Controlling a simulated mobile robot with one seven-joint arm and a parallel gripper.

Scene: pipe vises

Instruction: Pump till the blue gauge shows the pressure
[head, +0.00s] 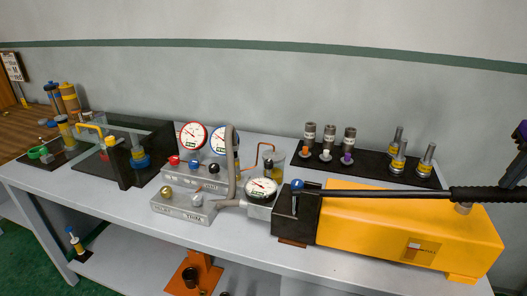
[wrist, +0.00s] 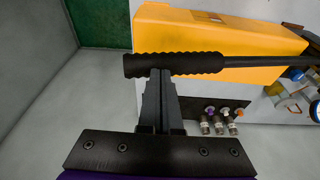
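The blue-rimmed gauge (head: 218,140) stands on the grey manifold, partly hidden by a grey pipe. Its needle is too small to read. The yellow pump (head: 380,222) lies on the right of the bench. Its long lever (head: 375,192) lies about level and ends in a black ribbed grip (head: 485,194), which also shows in the wrist view (wrist: 200,65). My gripper (wrist: 160,72) has its fingers together, with nothing seen between them. Their tips meet the grip at its edge; whether they press on it I cannot tell. At the head view's right edge only part of my gripper (head: 514,172) shows.
A red-rimmed gauge (head: 193,136) stands left of the blue one, and a third gauge (head: 262,188) sits near the pump. A black mat (head: 370,163) behind the pump holds several fittings. A vise (head: 118,160) stands left. The wall (head: 300,80) is close behind the bench.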

